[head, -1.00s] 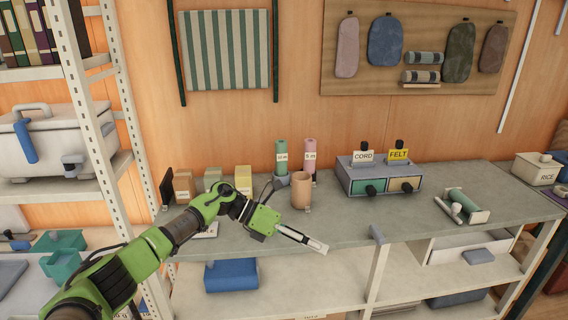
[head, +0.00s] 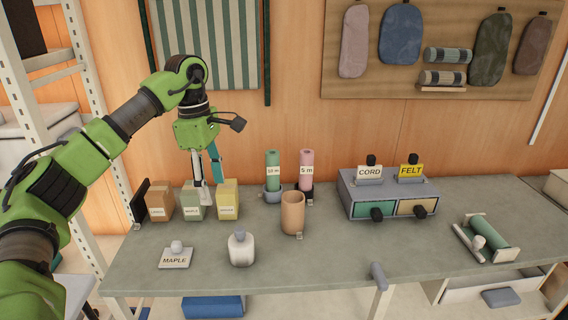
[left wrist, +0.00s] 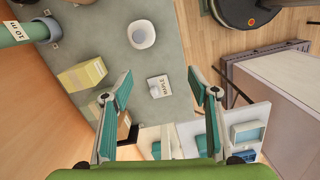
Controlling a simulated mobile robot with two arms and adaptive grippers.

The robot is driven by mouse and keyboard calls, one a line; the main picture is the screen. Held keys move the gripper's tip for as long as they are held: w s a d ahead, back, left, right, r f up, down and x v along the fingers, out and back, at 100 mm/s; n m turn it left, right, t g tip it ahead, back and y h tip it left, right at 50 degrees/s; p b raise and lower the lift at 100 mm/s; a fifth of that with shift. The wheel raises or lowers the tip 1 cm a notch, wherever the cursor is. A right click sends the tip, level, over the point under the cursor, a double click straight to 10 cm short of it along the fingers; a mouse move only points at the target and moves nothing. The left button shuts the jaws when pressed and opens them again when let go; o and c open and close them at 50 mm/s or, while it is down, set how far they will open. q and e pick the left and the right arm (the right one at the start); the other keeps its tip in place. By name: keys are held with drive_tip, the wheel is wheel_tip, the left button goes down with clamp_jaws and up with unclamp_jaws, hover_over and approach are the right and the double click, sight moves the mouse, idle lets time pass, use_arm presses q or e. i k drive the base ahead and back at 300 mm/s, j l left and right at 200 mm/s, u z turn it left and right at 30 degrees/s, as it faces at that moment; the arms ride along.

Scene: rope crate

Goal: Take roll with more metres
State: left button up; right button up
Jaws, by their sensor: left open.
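A green roll (head: 273,163) labelled 10 m stands upright at the back of the workbench. A pink roll (head: 306,165) stands just to its right; its label seems to read 5 m. The green roll also shows at the upper left of the left wrist view (left wrist: 14,34), its label reading 10 m. The pink roll is not seen there. My left gripper (head: 209,183) is open and empty, pointing down by the small boxes, left of both rolls. Its two spread fingers show in the left wrist view (left wrist: 160,82). My right gripper is not in view.
Several small boxes, including a yellow one (head: 228,199), stand left of the rolls. A tan cup (head: 292,213) stands before the rolls, with a white bottle (head: 241,249) and MAPLE sign (head: 175,258) nearer the front. A drawer unit (head: 388,190) stands to the right.

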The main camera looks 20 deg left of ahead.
sight(272, 155)
drive_tip(key=i, duration=1.25)
